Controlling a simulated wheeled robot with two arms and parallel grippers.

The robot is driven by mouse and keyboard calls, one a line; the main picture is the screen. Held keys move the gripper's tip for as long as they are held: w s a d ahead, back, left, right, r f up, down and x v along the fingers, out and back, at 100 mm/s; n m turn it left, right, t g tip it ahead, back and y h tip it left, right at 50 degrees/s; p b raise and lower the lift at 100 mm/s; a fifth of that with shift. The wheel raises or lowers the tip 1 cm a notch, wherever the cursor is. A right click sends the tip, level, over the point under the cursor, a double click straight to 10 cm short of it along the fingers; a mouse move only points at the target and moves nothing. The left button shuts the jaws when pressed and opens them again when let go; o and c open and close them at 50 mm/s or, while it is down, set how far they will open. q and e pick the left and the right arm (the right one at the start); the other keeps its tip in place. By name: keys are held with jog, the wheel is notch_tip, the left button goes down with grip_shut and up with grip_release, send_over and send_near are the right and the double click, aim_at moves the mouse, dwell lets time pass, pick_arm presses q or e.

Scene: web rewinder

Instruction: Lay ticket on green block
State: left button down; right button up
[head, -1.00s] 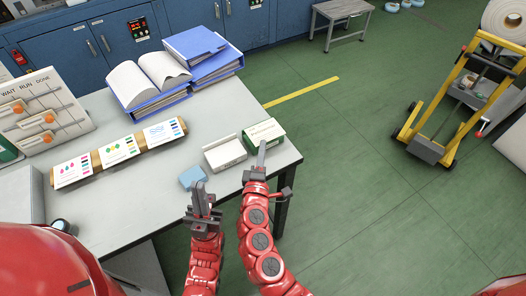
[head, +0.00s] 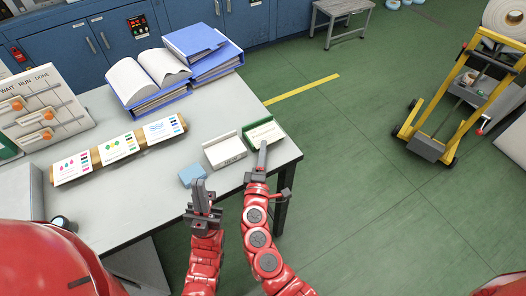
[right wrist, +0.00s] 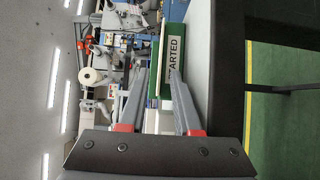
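The green block (head: 278,126) stands near the table's right corner. A pale ticket (head: 265,134) with faint print lies over it, leaving green showing at the back and right edge. My right gripper (head: 263,147) is at the block's near side. In the right wrist view its fingers (right wrist: 158,75) are apart, with nothing clearly held between them. My left gripper (head: 200,184) is over the table's near edge, below the blue block, and its finger gap cannot be made out.
A white block (head: 224,150) and a blue block (head: 192,175) stand left of the green one.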

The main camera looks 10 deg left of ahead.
jog(key=shift+r, duration=0.25)
jog(key=s+b, duration=0.3)
jog(key=s, duration=0.9)
jog(key=shift+a+f, duration=0.1)
